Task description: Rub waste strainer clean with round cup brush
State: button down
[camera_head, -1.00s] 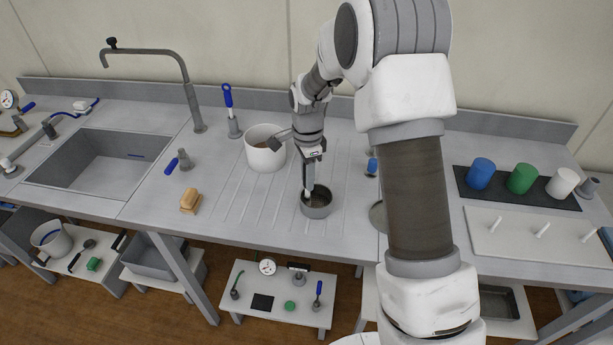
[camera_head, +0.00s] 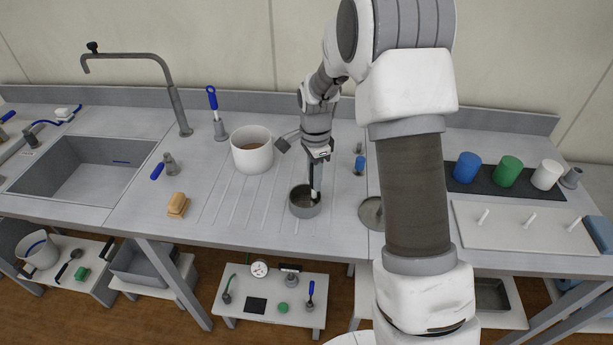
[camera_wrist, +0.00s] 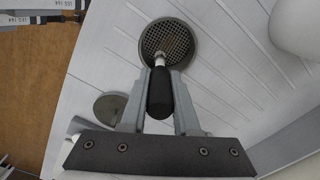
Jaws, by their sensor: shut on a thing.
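The waste strainer (camera_head: 296,211) is a round grey cup standing on the ribbed drainboard. Its mesh bottom shows in the wrist view (camera_wrist: 154,36), with brownish soiling on it. My gripper (camera_head: 316,178) is above the strainer, shut on the dark handle of the round cup brush (camera_wrist: 160,92). The brush points down, and its pale lower end is at the strainer's opening, right of centre in the head view. In the wrist view that end overlaps the mesh's lower part. The bristles are hidden or too small to make out, so I cannot tell whether they touch the mesh.
A white pot (camera_head: 252,156) stands behind and left of the strainer. A tan block brush (camera_head: 178,205) lies to the left, before the sink (camera_head: 85,170). A round metal disc (camera_head: 371,213) and a small blue-topped item (camera_head: 360,165) are to the right.

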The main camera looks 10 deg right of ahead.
jog(key=shift+s+d+f, duration=0.1)
jog(key=shift+d, duration=0.2)
jog(key=shift+a, duration=0.15)
jog(key=shift+r, duration=0.2)
jog(key=shift+a, duration=0.1)
jog(key=shift+w+a+f, duration=0.1)
jog(key=shift+w+a, duration=0.1)
jog(key=shift+a, duration=0.45)
jog(key=shift+w+a+f, duration=0.1)
jog(key=shift+w+a, duration=0.1)
jog(key=shift+a, duration=0.4)
jog(key=shift+a, duration=0.1)
